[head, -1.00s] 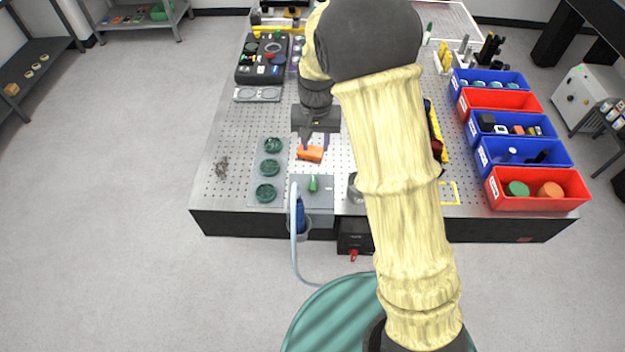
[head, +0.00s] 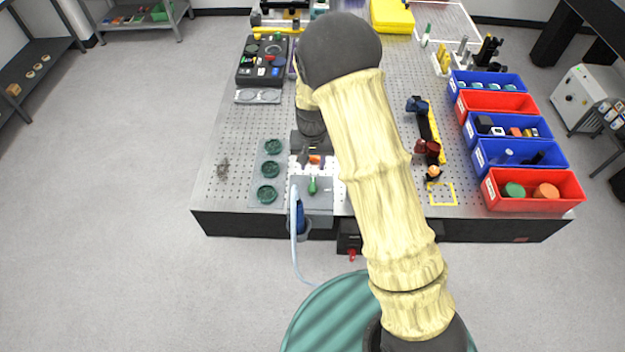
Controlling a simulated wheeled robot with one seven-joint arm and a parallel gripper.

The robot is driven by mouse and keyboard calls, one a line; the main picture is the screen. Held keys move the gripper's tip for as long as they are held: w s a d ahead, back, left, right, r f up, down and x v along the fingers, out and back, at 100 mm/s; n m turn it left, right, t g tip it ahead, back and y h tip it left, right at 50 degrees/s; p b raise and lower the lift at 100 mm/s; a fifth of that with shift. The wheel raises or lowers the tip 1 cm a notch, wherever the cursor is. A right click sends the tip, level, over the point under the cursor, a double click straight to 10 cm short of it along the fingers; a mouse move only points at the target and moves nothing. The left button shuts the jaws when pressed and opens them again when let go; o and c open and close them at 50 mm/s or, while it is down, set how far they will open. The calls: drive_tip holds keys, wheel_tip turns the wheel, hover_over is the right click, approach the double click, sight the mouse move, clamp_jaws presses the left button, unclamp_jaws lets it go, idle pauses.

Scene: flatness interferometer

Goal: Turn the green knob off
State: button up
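The green knob (head: 313,187) stands on a grey plate (head: 323,198) near the front edge of the perforated table in the head view. My gripper (head: 312,160) is just behind the knob, a little higher in the picture, and appears apart from it. The fingers are small and partly hidden by the wrist, so I cannot tell whether they are open or shut. An orange piece (head: 315,160) shows at the fingertips, partly covered; I cannot tell whether it is held.
A pale blue hose (head: 294,235) loops beside the plate. Green round parts (head: 267,194) sit to the left. A black box with a red knob (head: 351,254) hangs at the front edge. Blue and red bins (head: 535,207) line the right side. My arm covers the table's middle.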

sight(312, 185)
wheel_tip(312, 185, down, 10)
drive_tip(key=p, duration=0.3)
idle(0.3)
clamp_jaws()
